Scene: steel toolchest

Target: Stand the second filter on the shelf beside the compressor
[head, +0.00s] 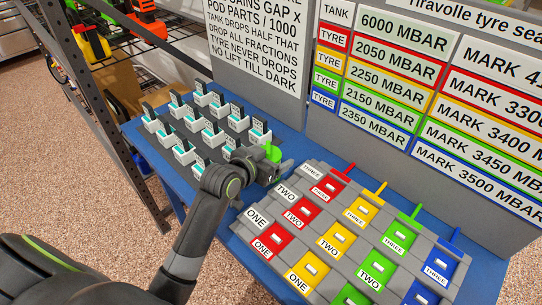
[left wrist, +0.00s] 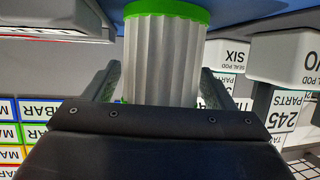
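A white ribbed cylinder with a green end band (left wrist: 166,55), which looks like a filter, is between the fingers of my left gripper (left wrist: 162,75) in the left wrist view. Both fingertips meet its sides, so the gripper looks shut on it. In the head view my left gripper (head: 268,164) is over the blue table, between the pods and the coloured tiles. Only a green part (head: 273,152) of the held thing shows there. I cannot make out a compressor or a second filter for certain. My right gripper is not in view.
White pods (head: 211,133) stand in rows left of the gripper on the blue table (head: 180,186). A grey rack of coloured numbered tiles (head: 340,238) is to the right. Sign panels (head: 265,55) rise behind. A wire shelf (head: 110,72) at upper left holds orange tools (head: 147,27).

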